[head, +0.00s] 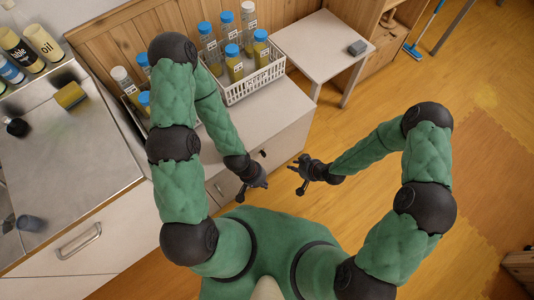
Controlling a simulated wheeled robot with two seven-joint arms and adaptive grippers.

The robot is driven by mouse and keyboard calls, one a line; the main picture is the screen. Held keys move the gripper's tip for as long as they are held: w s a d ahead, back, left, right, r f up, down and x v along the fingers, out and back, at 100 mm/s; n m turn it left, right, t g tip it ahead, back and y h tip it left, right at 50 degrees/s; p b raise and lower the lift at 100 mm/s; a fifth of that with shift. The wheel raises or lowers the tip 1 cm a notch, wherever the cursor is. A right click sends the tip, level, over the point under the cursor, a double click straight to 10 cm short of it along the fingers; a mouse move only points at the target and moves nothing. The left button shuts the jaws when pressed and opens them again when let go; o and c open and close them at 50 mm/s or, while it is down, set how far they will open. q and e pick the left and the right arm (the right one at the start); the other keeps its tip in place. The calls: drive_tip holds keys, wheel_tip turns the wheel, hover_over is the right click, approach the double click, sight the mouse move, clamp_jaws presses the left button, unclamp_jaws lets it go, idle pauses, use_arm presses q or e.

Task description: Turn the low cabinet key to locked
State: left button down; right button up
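The low cabinet (281,147) has a pale front below a grey-white top. A small dark fitting (263,153) shows on that front near its upper edge; it is too small to tell whether it is the key or which way it is turned. My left gripper (253,190) points down in front of the cabinet, with its fingers spread and nothing seen between them. My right gripper (297,174) is to the right of it, over the floor, with fingers spread and empty. My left forearm and hand hide part of the cabinet front.
A white basket (255,86) with blue-capped jars stands on the cabinet top, and more jars stand behind my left arm. A small white table (318,46) with a grey block (357,47) is at the back. A steel counter (90,150) is at left.

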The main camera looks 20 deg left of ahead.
sight(263, 154)
drive_tip(key=w+a+f+n+y+b, duration=0.2)
drive_tip(key=w+a+f+n+b, duration=0.2)
drive_tip(key=a+f, duration=0.5)
drive_tip(key=w+a+b, duration=0.1)
drive_tip(key=a, duration=0.3)
drive_tip(key=shift+w+a, duration=0.15)
drive_tip(key=shift+w, duration=0.15)
clamp_jaws()
